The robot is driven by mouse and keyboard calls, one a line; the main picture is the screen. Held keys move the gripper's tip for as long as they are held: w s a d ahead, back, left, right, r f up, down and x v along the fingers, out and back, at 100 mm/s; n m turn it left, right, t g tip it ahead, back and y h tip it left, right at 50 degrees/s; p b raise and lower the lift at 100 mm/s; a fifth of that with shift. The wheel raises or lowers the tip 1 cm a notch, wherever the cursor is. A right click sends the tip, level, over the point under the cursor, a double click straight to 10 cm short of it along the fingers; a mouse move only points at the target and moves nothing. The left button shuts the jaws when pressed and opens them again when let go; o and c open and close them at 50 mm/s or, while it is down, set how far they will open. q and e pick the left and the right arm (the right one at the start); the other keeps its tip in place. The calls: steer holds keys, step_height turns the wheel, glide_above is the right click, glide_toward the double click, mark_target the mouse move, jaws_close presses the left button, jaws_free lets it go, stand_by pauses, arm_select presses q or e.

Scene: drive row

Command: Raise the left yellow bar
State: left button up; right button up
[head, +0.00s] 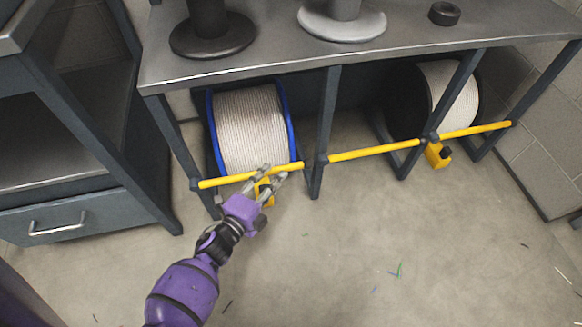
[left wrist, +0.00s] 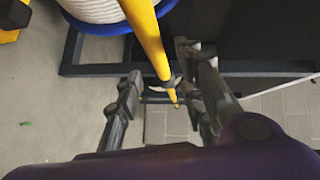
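The left yellow bar (head: 225,180) runs level across the front of the left bay of the steel bench, low down, before a blue-rimmed spool of pale rope (head: 252,130). A yellow bracket (head: 265,192) hangs below it, partly hidden by my gripper. My left gripper (head: 273,175) is at the bar, right of its middle. In the left wrist view the yellow bar (left wrist: 147,35) passes between the two spread fingers of the left gripper (left wrist: 158,92). The fingers look apart from the bar, the right one closer to it. My right gripper is not in view.
A middle yellow bar (head: 372,151) and a right one (head: 475,130) cross the other bays. A second rope spool (head: 450,95) stands at the right. A dark drawer cabinet (head: 70,215) stands at the left. The floor (head: 400,250) in front is mostly clear, with small scraps.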

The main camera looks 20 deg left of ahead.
mark_target(283, 167)
arm_select(q)
steer(key=b+x, duration=0.1)
steer(key=x, duration=0.4)
steer(key=shift+w+f, duration=0.1)
steer(key=shift+w+d+b, duration=0.1)
steer(key=shift+w+b, duration=0.25)
steer(key=shift+w, duration=0.05)
steer(key=c, duration=0.4)
jaws_close()
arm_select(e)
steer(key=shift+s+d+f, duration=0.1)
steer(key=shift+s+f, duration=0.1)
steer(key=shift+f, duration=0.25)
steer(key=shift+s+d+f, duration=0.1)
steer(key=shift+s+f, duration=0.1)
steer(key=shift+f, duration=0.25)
